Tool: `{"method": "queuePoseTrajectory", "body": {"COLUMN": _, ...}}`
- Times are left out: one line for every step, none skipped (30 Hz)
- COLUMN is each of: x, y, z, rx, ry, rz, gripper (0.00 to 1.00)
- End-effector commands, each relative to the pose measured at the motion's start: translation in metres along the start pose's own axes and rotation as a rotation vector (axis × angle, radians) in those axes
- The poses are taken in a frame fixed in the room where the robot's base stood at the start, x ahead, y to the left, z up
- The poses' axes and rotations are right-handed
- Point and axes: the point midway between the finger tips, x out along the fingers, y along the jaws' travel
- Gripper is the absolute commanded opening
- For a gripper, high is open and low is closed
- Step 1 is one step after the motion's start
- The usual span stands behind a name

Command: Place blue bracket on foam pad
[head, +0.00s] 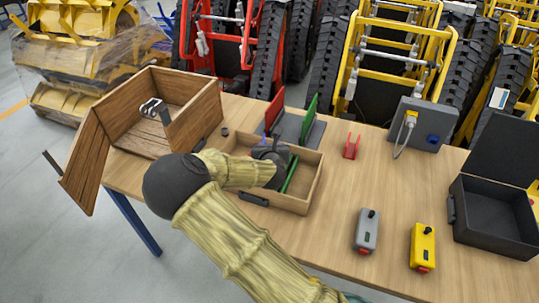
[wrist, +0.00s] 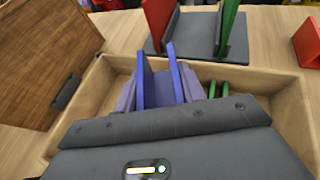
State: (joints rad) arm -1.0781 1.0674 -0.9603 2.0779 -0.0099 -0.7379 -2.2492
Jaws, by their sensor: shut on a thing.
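The blue bracket (wrist: 157,90) has two upright plates. It shows at the middle of the wrist view, and only a small blue tip of it (head: 264,132) shows in the head view. My gripper (head: 272,160) is shut on it, low over or in the shallow wooden tray (head: 312,185). The gripper body covers the bracket's lower part, and I cannot tell whether it touches the tray floor. I cannot pick out a foam pad for sure; the open black case (head: 487,222) at the right has a dark inside.
Green bars (head: 290,174) lie in the tray beside my gripper. Behind it, a grey base (head: 313,135) carries upright red and green plates. A red bracket (head: 351,147), grey box (head: 366,230), yellow box (head: 422,246) and grey socket unit (head: 421,124) stand rightward. A wooden box (head: 195,120) stands left.

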Motion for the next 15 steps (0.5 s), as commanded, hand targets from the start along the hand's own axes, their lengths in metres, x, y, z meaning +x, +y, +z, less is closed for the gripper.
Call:
{"method": "queuePoseTrajectory", "body": {"x": 0.000, "y": 0.000, "z": 0.001, "rx": 0.001, "ry": -0.002, "rz": 0.001, "gripper": 0.07}}
{"method": "queuePoseTrajectory", "body": {"x": 0.000, "y": 0.000, "z": 0.001, "rx": 0.001, "ry": -0.003, "rz": 0.001, "gripper": 0.07}}
{"method": "queuePoseTrajectory", "body": {"x": 0.000, "y": 0.000, "z": 0.001, "rx": 0.001, "ry": -0.003, "rz": 0.001, "gripper": 0.07}}
{"method": "queuePoseTrajectory", "body": {"x": 0.000, "y": 0.000, "z": 0.001, "rx": 0.001, "ry": -0.003, "rz": 0.001, "gripper": 0.07}}
{"method": "queuePoseTrajectory", "body": {"x": 0.000, "y": 0.000, "z": 0.001, "rx": 0.001, "ry": -0.003, "rz": 0.001, "gripper": 0.07}}
{"method": "queuePoseTrajectory", "body": {"x": 0.000, "y": 0.000, "z": 0.001, "rx": 0.001, "ry": -0.002, "rz": 0.001, "gripper": 0.07}}
{"method": "queuePoseTrajectory", "body": {"x": 0.000, "y": 0.000, "z": 0.001, "rx": 0.001, "ry": -0.002, "rz": 0.001, "gripper": 0.07}}
{"method": "queuePoseTrajectory", "body": {"x": 0.001, "y": 0.000, "z": 0.000, "rx": 0.001, "ry": -0.002, "rz": 0.001, "gripper": 0.07}}
{"method": "queuePoseTrajectory", "body": {"x": 0.002, "y": 0.000, "z": -0.003, "rx": 0.000, "ry": -0.001, "rz": 0.000, "gripper": 0.07}}
{"method": "queuePoseTrajectory", "body": {"x": 0.003, "y": 0.000, "z": -0.006, "rx": 0.000, "ry": 0.000, "rz": 0.000, "gripper": 0.07}}
{"method": "queuePoseTrajectory", "body": {"x": 0.004, "y": 0.000, "z": -0.009, "rx": 0.000, "ry": 0.000, "rz": 0.000, "gripper": 0.07}}
{"method": "queuePoseTrajectory", "body": {"x": 0.006, "y": -0.001, "z": -0.015, "rx": 0.001, "ry": 0.000, "rz": -0.001, "gripper": 0.07}}
{"method": "queuePoseTrajectory", "body": {"x": 0.008, "y": -0.001, "z": -0.019, "rx": 0.000, "ry": 0.000, "rz": -0.001, "gripper": 0.07}}
{"method": "queuePoseTrajectory", "body": {"x": 0.010, "y": -0.001, "z": -0.023, "rx": -0.001, "ry": 0.000, "rz": -0.001, "gripper": 0.07}}
{"method": "queuePoseTrajectory", "body": {"x": 0.012, "y": -0.001, "z": -0.028, "rx": 0.000, "ry": 0.000, "rz": -0.001, "gripper": 0.07}}
